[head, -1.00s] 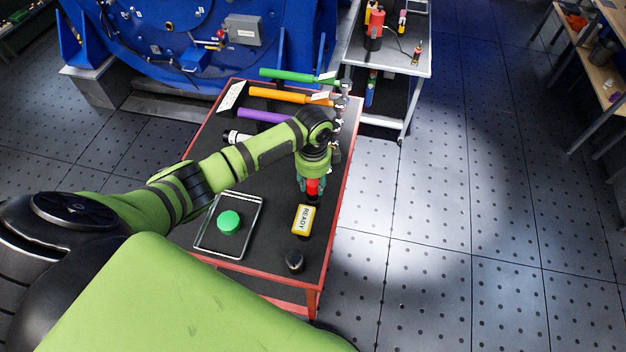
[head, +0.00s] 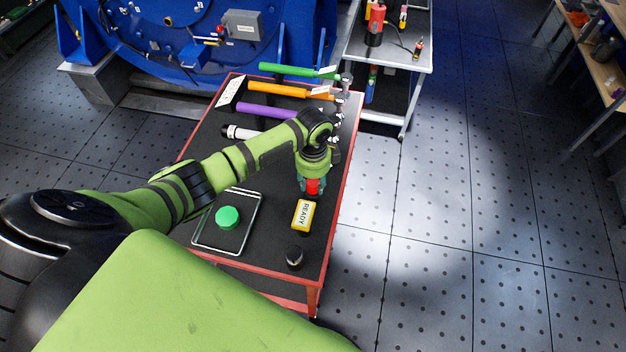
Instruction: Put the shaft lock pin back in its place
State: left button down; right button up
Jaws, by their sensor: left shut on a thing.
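My left gripper (head: 312,188) is over the right part of the red-edged cart, pointing down, shut on a red thing (head: 312,186). Only a small part of the red thing shows between the fingers, so I cannot tell its full shape or whether it touches the cart top. I cannot be sure that it is the shaft lock pin. A yellow block marked READY (head: 303,214) is just below the gripper in the picture. A big blue motor housing (head: 150,60) stands at the back left. No empty pin hole can be made out. My right gripper is not in view.
The cart (head: 270,272) carries green (head: 288,71), orange (head: 277,90) and purple (head: 262,111) handled tools, a tray (head: 224,252) with a green round thing (head: 227,217), and a dark knob (head: 294,256). A grey cart (head: 388,52) stands behind. Floor to the right is clear.

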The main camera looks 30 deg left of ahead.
pick_arm(q)
jog(key=shift+f+b, duration=0.45)
jog(key=shift+f, duration=0.25)
jog(key=c, duration=0.7)
grip_release()
jog(key=shift+r, duration=0.1)
notch_tip(320, 180, up, 12)
